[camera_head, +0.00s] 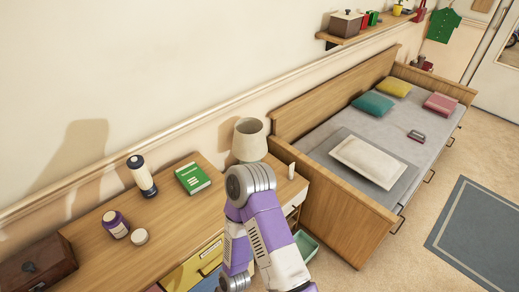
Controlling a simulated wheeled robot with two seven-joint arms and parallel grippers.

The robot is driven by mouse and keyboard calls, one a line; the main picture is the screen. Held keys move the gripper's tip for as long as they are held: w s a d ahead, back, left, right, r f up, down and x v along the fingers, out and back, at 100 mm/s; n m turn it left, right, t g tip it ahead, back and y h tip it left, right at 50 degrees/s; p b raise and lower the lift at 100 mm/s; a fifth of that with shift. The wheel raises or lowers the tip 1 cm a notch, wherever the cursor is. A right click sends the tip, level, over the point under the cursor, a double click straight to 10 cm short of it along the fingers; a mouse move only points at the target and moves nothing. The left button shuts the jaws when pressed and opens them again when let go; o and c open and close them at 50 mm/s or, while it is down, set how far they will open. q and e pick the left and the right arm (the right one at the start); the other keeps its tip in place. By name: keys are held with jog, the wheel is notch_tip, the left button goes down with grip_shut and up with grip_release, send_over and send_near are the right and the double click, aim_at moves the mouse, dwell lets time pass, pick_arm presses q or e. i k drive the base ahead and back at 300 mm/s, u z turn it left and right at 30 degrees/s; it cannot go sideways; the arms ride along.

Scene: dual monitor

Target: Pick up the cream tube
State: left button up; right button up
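A small, slim white upright item (291,170) stands at the right end of the wooden desk, just right of my raised arm; it may be the cream tube, but it is too small to be sure. A larger white tube-like container with dark blue ends (142,175) stands on the desk's left half, near the wall. A purple-and-white jar (116,224) and a small round white jar (140,236) are closer to the front. One of my purple-and-white arms is folded up in front of the desk's right part. Neither gripper can be made out.
The desk (165,210) also holds a green book (192,178), a cream lampshade-like object (250,139) and a dark brown box (36,262). A yellow drawer (192,270) is in the desk front. A wooden bed (335,210) stands to the right; a blue-grey rug (485,235) lies on the floor.

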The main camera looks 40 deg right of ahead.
aim_at(291, 171)
jog(key=z, duration=3.15)
jog(key=i, duration=1.65)
jog(key=u, duration=2.85)
jog(key=i, duration=0.35)
jog(key=u, duration=0.05)
